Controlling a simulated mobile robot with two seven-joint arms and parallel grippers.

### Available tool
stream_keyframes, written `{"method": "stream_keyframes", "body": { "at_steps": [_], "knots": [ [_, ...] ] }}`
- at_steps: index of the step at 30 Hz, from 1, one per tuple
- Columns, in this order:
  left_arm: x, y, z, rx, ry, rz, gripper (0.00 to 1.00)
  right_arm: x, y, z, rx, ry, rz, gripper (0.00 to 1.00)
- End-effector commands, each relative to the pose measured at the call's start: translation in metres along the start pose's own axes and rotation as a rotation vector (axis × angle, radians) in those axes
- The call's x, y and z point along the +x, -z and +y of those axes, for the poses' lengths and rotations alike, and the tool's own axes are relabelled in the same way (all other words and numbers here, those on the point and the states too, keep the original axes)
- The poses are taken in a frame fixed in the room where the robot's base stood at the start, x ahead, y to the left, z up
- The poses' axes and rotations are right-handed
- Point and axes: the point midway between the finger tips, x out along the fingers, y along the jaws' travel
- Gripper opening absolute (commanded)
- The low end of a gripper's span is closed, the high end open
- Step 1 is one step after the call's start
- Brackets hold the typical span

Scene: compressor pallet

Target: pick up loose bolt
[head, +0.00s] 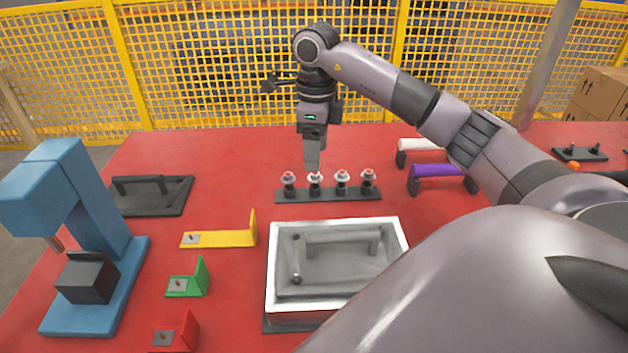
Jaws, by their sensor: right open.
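Several bolts with pale collars and red tops stand upright in a row on a dark strip (328,195) in the middle of the red table. My right gripper (313,168) points down just above the row, over the second bolt from the left (315,181). Its fingers look narrow from here, and I cannot tell whether they touch that bolt. The other bolts, such as the leftmost one (288,180) and the rightmost one (368,177), stand clear of the fingers. My left gripper is not in view.
A white-rimmed tray (276,290) lies in front of the row. Yellow (220,239), green (188,279) and red (177,334) brackets lie to its left, beside a blue press (105,220). White and purple (438,170) cylinders rest on stands at right. A yellow fence (200,60) closes the back.

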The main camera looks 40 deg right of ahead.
Motion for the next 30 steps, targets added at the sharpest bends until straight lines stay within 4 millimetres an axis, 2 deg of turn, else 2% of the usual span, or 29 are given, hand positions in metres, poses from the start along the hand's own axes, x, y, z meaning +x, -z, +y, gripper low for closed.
{"method": "stream_keyframes", "body": {
  "at_steps": [2,11,18,22,28,30],
  "knots": [
    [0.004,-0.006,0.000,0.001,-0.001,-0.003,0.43,0.008,0.000,0.000,0.000,0.000,-0.001,0.63],
    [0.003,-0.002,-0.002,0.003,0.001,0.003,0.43,0.037,-0.002,-0.002,0.001,-0.003,0.002,0.63],
    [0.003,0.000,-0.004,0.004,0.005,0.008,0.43,0.071,-0.004,-0.006,0.000,-0.002,0.001,0.63],
    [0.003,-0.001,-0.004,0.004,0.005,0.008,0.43,0.078,-0.004,-0.006,0.000,-0.001,0.000,0.63],
    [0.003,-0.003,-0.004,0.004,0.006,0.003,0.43,0.078,-0.004,-0.006,0.000,0.000,-0.001,0.63],
    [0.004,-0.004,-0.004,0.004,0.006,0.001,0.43,0.078,-0.004,-0.006,0.000,0.000,-0.001,0.41]
  ]
}}
